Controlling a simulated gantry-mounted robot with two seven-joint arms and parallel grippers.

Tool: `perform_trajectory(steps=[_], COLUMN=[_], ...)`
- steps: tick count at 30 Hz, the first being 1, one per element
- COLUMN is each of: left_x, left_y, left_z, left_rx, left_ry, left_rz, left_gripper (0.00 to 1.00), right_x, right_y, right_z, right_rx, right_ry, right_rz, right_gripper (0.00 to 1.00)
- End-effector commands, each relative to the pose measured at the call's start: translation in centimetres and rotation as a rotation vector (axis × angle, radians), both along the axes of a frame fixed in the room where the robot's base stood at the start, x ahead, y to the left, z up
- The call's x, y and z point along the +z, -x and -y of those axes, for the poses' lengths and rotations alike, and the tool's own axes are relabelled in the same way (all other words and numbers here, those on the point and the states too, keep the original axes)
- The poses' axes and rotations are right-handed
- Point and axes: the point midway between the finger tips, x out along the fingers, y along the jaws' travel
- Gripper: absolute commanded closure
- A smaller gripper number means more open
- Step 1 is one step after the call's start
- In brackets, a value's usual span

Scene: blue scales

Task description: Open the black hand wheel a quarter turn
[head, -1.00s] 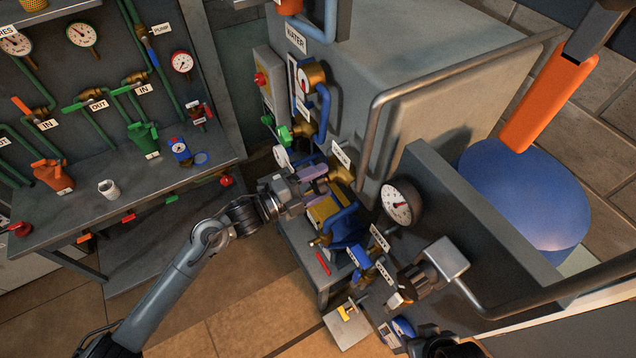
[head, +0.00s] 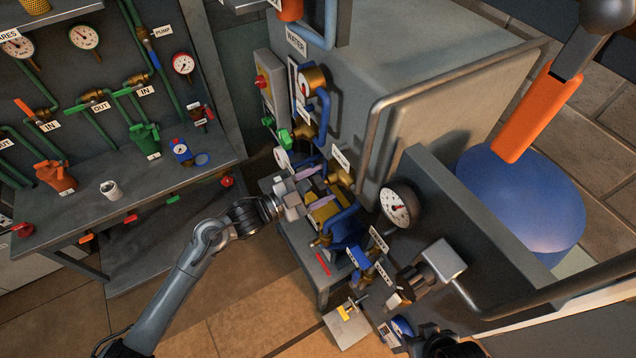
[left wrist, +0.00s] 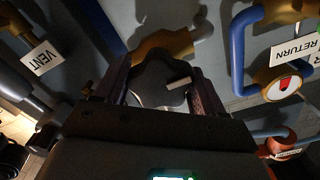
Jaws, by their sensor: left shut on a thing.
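The black hand wheel (left wrist: 158,80) shows in the left wrist view as a dark lobed knob with a pale mark, in front of a brass valve body (left wrist: 165,45). My left gripper (left wrist: 160,92) has one finger on each side of the wheel and is shut on it. In the head view my left gripper (head: 312,177) reaches in from the left to the valves on the front of the grey unit. The wheel is hard to make out there among the fingers and brass parts.
A VENT tag (left wrist: 41,57) hangs left of the gripper in the wrist view. A RETURN tag (left wrist: 296,48) and blue pipes are on the right. In the head view a large gauge (head: 399,204) stands close to the right. A workbench (head: 120,205) is at the left.

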Motion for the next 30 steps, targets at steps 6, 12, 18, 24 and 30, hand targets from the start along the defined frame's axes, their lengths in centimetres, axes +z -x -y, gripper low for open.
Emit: perform_trajectory(steps=[6, 12, 18, 24, 30], left_x=[0.0, -0.01, -0.02, -0.02, -0.07], left_y=[0.0, 0.0, 0.0, 0.0, 0.06], left_z=[0.0, 0.0, -0.01, -0.01, -0.15], left_rx=[0.0, 0.0, 0.0, 0.0, 0.001], left_ry=[0.013, 0.014, 0.014, 0.013, 0.012], left_rz=[-0.022, -0.024, -0.023, -0.022, -0.023], left_gripper=[0.61, 0.61, 0.21, 0.1, 0.1], right_x=[0.08, 0.08, 0.09, 0.1, 0.04], right_y=[0.0, 0.01, 0.0, -0.01, 0.0], right_z=[0.01, -0.02, -0.12, -0.2, -0.21], right_rx=[0.0, -0.001, -0.003, -0.006, -0.005], right_ry=[0.0, -0.001, -0.004, -0.008, -0.009], right_rz=[0.0, 0.0, -0.001, 0.0, 0.0], right_gripper=[0.57, 0.57, 0.57, 0.57, 0.57])
